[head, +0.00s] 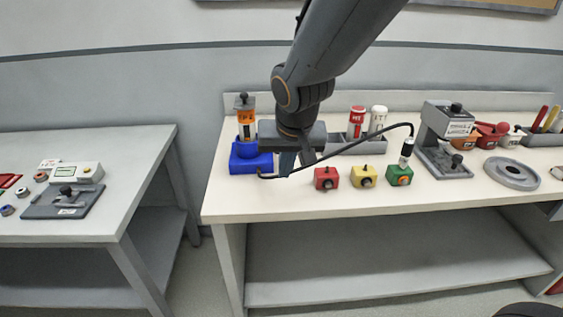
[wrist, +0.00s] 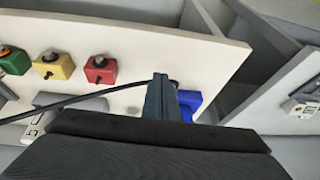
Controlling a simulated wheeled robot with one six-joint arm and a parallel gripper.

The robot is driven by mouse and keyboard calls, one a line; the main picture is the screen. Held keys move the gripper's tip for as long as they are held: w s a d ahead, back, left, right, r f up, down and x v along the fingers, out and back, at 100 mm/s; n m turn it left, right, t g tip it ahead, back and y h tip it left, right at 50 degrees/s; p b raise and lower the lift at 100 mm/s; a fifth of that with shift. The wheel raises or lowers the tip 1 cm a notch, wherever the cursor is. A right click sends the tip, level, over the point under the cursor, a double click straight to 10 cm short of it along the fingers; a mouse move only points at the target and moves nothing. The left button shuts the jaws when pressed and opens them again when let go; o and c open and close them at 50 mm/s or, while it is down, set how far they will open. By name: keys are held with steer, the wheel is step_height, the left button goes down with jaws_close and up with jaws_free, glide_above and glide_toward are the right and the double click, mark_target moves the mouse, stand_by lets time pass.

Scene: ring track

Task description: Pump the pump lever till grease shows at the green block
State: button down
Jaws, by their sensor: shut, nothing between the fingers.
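The grease pump has a blue base (head: 248,163) and an orange cartridge (head: 246,116) with a dark knob on top, at the left of the white bench. The pump lever cannot be made out; my arm may hide it. My gripper (head: 288,165) is shut and empty, pointing down just right of the blue base. In the wrist view, my gripper (wrist: 163,95) overlaps part of the blue base (wrist: 188,104). No grease can be made out there.
A red block (head: 326,178) and a yellow block (head: 363,177) stand between my gripper and the green block. Red and white bottles (head: 357,121) stand behind in a grey tray. A grey press (head: 441,140) and a round dish (head: 511,173) are farther right.

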steer(key=s+d+r, duration=0.1)
steer(key=s+r, duration=0.5)
steer(key=r, duration=0.2)
steer(key=shift+s+r, duration=0.25)
steer(key=shift+s, duration=0.15)
stand_by(1.1)
